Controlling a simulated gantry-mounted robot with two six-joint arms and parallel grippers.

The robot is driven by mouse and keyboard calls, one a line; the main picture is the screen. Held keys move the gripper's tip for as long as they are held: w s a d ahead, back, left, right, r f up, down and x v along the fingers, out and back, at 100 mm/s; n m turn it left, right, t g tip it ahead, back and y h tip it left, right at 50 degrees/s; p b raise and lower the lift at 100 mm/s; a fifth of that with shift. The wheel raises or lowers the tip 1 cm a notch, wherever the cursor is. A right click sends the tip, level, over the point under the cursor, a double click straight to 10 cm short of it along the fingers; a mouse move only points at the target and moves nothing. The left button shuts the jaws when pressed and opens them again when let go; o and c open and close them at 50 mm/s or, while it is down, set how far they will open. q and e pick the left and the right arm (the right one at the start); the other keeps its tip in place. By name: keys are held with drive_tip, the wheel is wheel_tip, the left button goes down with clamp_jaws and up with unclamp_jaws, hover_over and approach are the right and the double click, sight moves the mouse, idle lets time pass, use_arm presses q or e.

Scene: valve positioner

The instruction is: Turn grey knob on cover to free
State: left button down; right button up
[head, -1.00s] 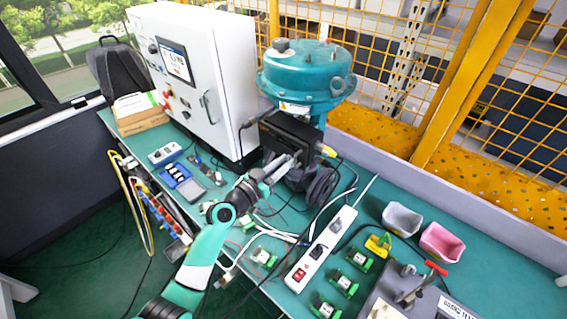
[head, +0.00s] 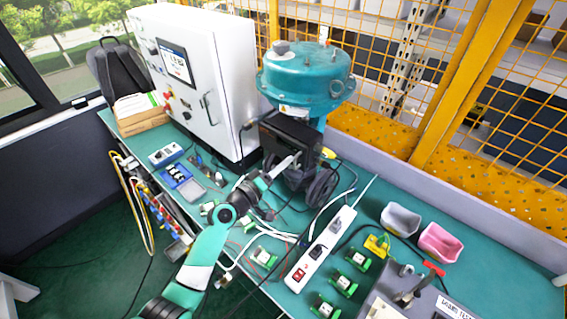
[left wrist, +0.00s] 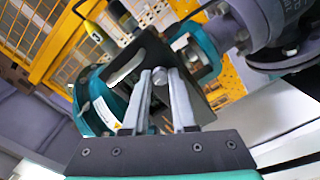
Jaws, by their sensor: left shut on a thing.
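The valve positioner (head: 291,134) is a black box mounted below the teal actuator. Its cover faces my left arm. My left gripper (head: 296,157) reaches the lower part of this cover. In the left wrist view, the two pale fingers of my left gripper (left wrist: 160,82) are closed around a small round grey knob (left wrist: 158,74) on the dark cover (left wrist: 146,50). The fingers hide the knob in the head view. I cannot read any mark on it. My right gripper is in neither view.
A white cabinet (head: 222,75) is close on the left. Cables and a white power strip (head: 321,249) lie on the green bench. A yellow mesh fence stands behind.

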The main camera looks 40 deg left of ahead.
use_arm(q)
drive_tip(key=n+p, duration=0.1)
drive_tip(key=n, duration=0.5)
drive_tip(key=shift+n+p, duration=0.3)
drive_tip(key=shift+n, duration=0.1)
idle(0.3)
drive_tip(key=c, duration=1)
unclamp_jaws()
drive_tip(key=s+p, duration=0.1)
drive_tip(key=s, duration=1)
drive_tip(key=shift+s+d+p, duration=0.25)
drive_tip(key=shift+s+p, duration=0.1)
drive_tip(key=shift+p, duration=0.05)
